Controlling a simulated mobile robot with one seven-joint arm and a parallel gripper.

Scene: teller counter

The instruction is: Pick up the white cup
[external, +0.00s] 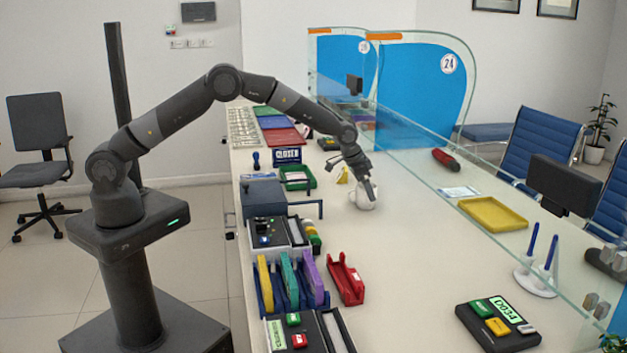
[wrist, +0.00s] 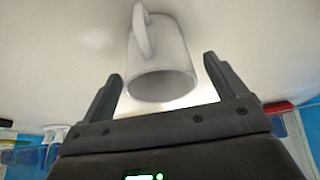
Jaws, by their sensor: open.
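The white cup (external: 362,198) stands on the pale counter (external: 420,270), near its middle, in the external view. In the wrist view the cup (wrist: 163,60) is ahead of my gripper (wrist: 163,85), with its handle on the upper left side. My gripper (external: 366,188) is open, with its fingers at the cup in the external view. In the wrist view one finger shows on each side of the cup's rim, with gaps between. I cannot tell how far the cup sits between the fingers.
A glass partition (external: 440,185) runs along the right of the cup, with a yellow tray (external: 492,214) beyond it. A small yellow item (external: 342,175) is close to the cup's left.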

